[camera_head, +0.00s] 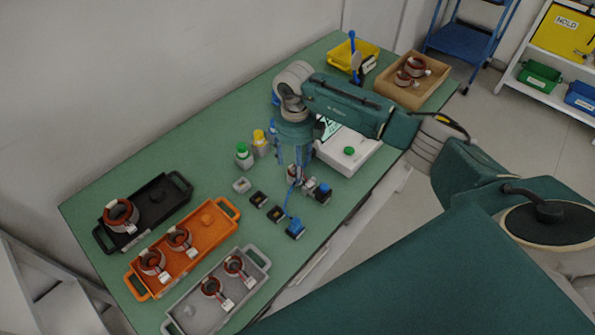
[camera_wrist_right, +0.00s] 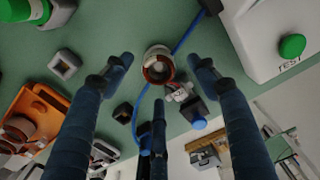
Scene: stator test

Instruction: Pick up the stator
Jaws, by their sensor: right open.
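A stator (camera_wrist_right: 158,64), a pale ring with a copper-coloured inside and a small white tag, stands on the green table. It also shows partly in the head view (camera_head: 294,174), below my right gripper (camera_head: 291,160). In the right wrist view, the three blue fingers of my right gripper (camera_wrist_right: 160,76) are spread open around the stator's outline, apart from it. Its height above the stator is hard to tell. My left gripper is not in view.
A white test box (camera_head: 345,152) with a green button stands close right of the stator. Small black and blue blocks (camera_head: 277,214) and a blue cable (camera_wrist_right: 184,38) lie nearby. Black (camera_head: 181,184), orange (camera_head: 226,207) and grey (camera_head: 258,256) trays hold other stators.

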